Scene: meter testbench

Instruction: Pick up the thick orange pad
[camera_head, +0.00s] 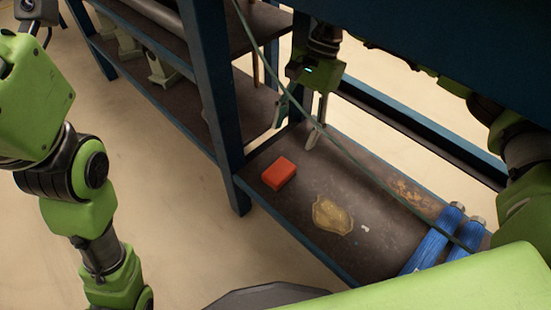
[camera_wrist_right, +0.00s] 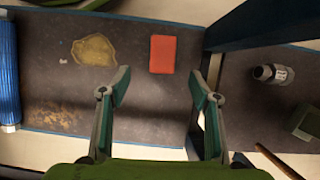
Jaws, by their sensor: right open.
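The thick orange pad (camera_head: 279,173) lies flat on the dark, stained shelf (camera_head: 375,245) in the head view, near the shelf's left edge and a blue upright. It also shows in the right wrist view (camera_wrist_right: 162,54), ahead of the fingertips and between their lines. My right gripper (camera_head: 299,118) hangs above the shelf, behind the pad in the head view. Its fingers (camera_wrist_right: 163,92) are apart with nothing between them. The pad is fully visible and apart from the fingers. My left arm comes in from the left, but its gripper is out of view.
A blue upright (camera_head: 213,90) stands left of the pad. Blue cylinders (camera_head: 440,240) lie at the shelf's right end. A yellowish patch (camera_head: 332,215) lies near the pad. A cable crosses the head view. The wrist view shows a small bottle (camera_wrist_right: 272,74) beyond the upright.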

